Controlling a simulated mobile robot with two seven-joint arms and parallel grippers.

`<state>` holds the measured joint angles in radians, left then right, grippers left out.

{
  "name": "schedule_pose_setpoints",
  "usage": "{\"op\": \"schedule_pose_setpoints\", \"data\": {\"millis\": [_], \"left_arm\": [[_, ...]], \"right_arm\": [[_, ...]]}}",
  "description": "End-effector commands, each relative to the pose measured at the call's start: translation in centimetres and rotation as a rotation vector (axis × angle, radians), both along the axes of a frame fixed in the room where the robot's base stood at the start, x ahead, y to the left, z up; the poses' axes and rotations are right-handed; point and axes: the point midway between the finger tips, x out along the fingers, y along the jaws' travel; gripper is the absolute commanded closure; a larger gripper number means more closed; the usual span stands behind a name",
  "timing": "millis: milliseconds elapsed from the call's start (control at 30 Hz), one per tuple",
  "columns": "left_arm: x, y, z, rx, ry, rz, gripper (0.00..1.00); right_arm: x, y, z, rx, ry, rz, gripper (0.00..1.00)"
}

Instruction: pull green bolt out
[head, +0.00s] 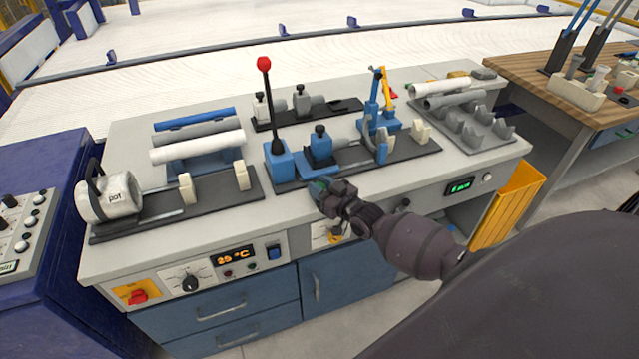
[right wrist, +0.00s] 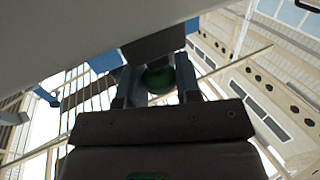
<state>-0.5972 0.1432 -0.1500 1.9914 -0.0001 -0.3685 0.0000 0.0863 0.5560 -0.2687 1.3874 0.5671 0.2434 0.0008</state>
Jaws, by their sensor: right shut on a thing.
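The green bolt (head: 318,186) shows as a small green patch in the head view, at the front edge of the blue clamp fixture (head: 319,151) on the bench. My right gripper (head: 323,190) reaches it from the front and is shut on it. In the right wrist view the round green end of the bolt (right wrist: 158,78) sits between the two fingers of my right gripper (right wrist: 157,84). A blue part lies just beyond it. How far the bolt sits in the fixture is hidden by the gripper. My left gripper is not in view.
A lever with a red knob (head: 264,64) stands upright left of the fixture. A white pot-like device (head: 111,197) is at the bench's left. Pipes lie on a rack (head: 205,166) behind it. Grey and white pipes (head: 447,92) rest at the right. The bench's front edge runs below my gripper.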

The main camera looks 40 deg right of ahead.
Motion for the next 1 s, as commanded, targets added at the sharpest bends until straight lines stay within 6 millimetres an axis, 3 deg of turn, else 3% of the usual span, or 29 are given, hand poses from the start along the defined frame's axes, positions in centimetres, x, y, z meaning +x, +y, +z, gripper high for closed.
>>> {"op": "schedule_pose_setpoints", "data": {"millis": [33,67,200,633,1000], "left_arm": [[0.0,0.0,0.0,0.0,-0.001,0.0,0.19],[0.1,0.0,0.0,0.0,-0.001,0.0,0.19],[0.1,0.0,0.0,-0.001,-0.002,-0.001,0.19],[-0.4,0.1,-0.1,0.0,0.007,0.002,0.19],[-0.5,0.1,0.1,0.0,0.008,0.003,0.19]], "right_arm": [[-0.2,0.2,-0.2,0.002,0.002,0.003,1.0],[-0.2,0.2,-0.3,0.002,0.002,0.003,0.66],[-0.2,0.2,-0.2,0.002,0.002,0.002,0.46],[-1.1,-0.1,-0.1,0.001,0.002,0.002,0.46],[-7.1,-1.0,-0.2,0.001,0.003,0.001,0.46]]}}
